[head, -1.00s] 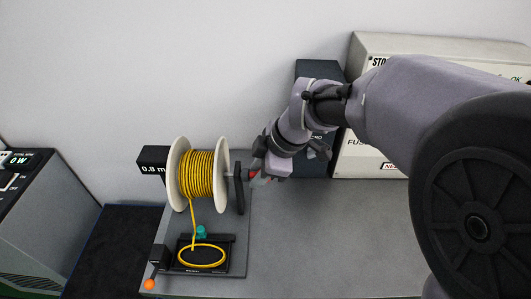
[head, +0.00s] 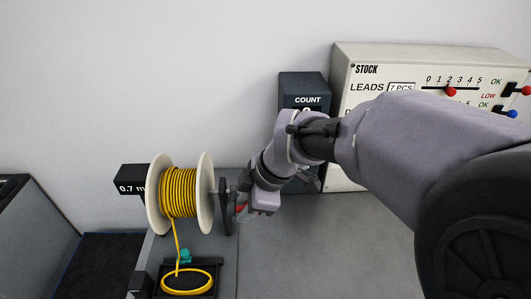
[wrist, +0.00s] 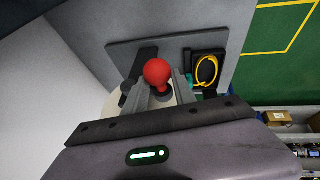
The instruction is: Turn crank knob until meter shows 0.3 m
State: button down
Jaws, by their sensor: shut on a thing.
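The meter (head: 131,180) is a black box left of the spool and reads 0.7 m. The spool (head: 180,192) has white flanges and is wound with yellow cable. Its dark crank arm (head: 228,208) is on the right side. The crank knob (head: 239,208) is red and mostly hidden by my gripper in the head view; the wrist view shows it as a red ball (wrist: 157,72) between the fingers. My gripper (head: 244,208) is shut on the knob, and its fingers (wrist: 160,88) also show in the wrist view.
A yellow cable runs from the spool down to a coil (head: 187,282) in a black tray below. A small teal part (head: 185,256) is beside it. A STOCK panel (head: 400,70) with sliders and a dark COUNT box (head: 303,92) stand behind my arm. The grey bench right of the spool is clear.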

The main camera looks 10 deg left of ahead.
jog(key=shift+f, duration=0.45)
jog(key=f+b, duration=0.1)
jog(key=b, duration=0.1)
jog(key=f+b, duration=0.1)
jog(key=shift+w+a+f, duration=0.15)
jog(key=shift+w+f, duration=0.1)
jog(key=shift+f, duration=0.05)
jog(key=shift+w+a+f+b, duration=0.2)
jog(key=shift+w+f+b, duration=0.65)
jog(key=shift+f, duration=0.2)
